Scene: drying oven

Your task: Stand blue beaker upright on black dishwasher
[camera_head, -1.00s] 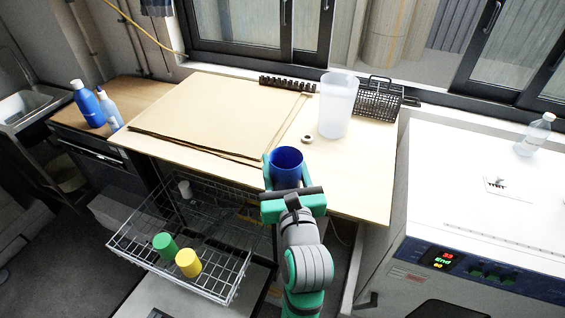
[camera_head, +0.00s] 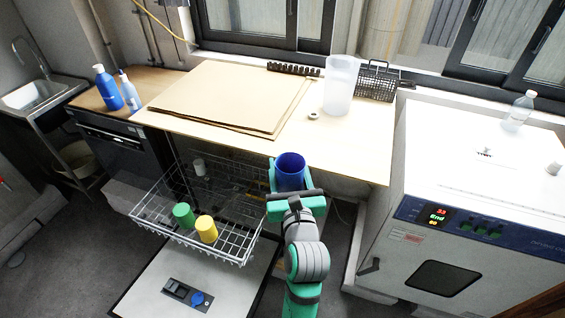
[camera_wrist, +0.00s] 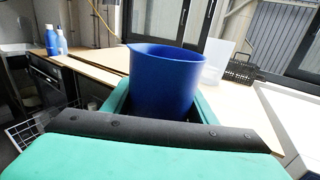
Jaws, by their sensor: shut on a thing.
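The blue beaker (camera_head: 290,172) is upright in my gripper (camera_head: 291,186), which is shut on it in front of the table's front edge. In the wrist view the beaker (camera_wrist: 165,80) fills the space between the green fingers (camera_wrist: 160,108), its open rim facing up. The black dishwasher (camera_head: 118,150) stands at the left under a wooden top. Its pulled-out wire rack (camera_head: 240,243) holds a green beaker (camera_head: 184,215), a yellow beaker (camera_head: 206,229) and a small white one (camera_head: 199,167). The dishwasher door (camera_head: 150,290) lies open below the rack.
The wooden table (camera_head: 350,150) carries cardboard sheets (camera_head: 240,95), a tall translucent beaker (camera_head: 340,85) and a black basket (camera_head: 376,82). Blue-and-white bottles (camera_head: 108,88) stand on the left wooden top (camera_head: 150,85), which has bare room. A white oven (camera_head: 450,160) stands right.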

